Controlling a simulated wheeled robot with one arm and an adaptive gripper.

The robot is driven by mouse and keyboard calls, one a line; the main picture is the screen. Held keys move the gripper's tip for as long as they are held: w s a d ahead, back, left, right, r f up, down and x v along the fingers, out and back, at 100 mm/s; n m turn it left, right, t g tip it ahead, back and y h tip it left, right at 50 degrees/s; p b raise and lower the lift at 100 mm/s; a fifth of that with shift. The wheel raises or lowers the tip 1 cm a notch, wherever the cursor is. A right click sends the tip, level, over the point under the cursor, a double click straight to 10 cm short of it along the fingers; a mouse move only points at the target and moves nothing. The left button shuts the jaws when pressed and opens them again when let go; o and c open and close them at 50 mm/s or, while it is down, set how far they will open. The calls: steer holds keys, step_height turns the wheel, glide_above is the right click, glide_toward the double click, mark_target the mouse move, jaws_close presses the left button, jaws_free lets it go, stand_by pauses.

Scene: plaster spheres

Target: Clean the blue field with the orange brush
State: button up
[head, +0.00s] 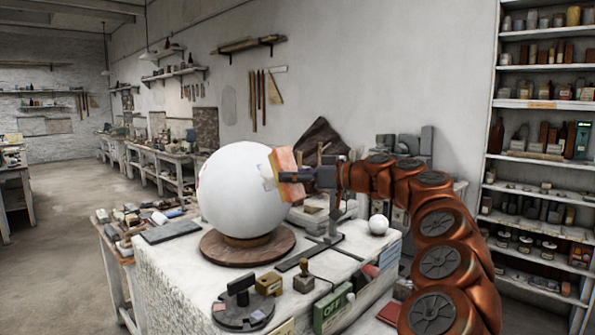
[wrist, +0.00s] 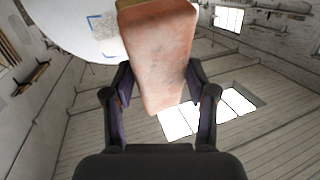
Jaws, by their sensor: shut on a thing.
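A large white sphere (head: 238,195) rests on a round brown base on the worktable. The orange brush (head: 287,172), a block with a pale strip along its side, is at the sphere's right side. My gripper (head: 304,178) is shut on the brush, which also shows in the wrist view (wrist: 160,55). The blue field (wrist: 103,24) shows in the wrist view as blue corner lines around a grey smudged patch on the sphere. The brush covers part of that area. I cannot tell whether the brush touches the sphere.
The worktable (head: 180,262) also bears a small white ball (head: 378,224), a dark round stand (head: 244,312), a green box (head: 333,308) and small stamps. A shelf unit (head: 540,105) stands at the right. Open floor (head: 55,260) lies at the left.

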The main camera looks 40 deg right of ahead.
steer(key=shift+w+f+p, duration=0.2)
steer(key=shift+w+p, duration=0.1)
steer(key=shift+w, duration=0.25)
steer(key=shift+w+f+p, duration=0.15)
steer(key=shift+w+p, duration=0.1)
steer(key=shift+w, duration=0.3)
steer(key=shift+w+a+f+b, duration=0.1)
steer(key=shift+w+f+b, duration=0.5)
steer(key=shift+b, duration=0.05)
steer(key=shift+w, duration=0.25)
steer(key=shift+s+b, duration=0.2)
steer(key=shift+b, duration=0.45)
steer(key=shift+r, duration=0.2)
steer(key=shift+w+f, duration=0.2)
steer(key=shift+w, duration=0.3)
steer(key=shift+f, duration=0.15)
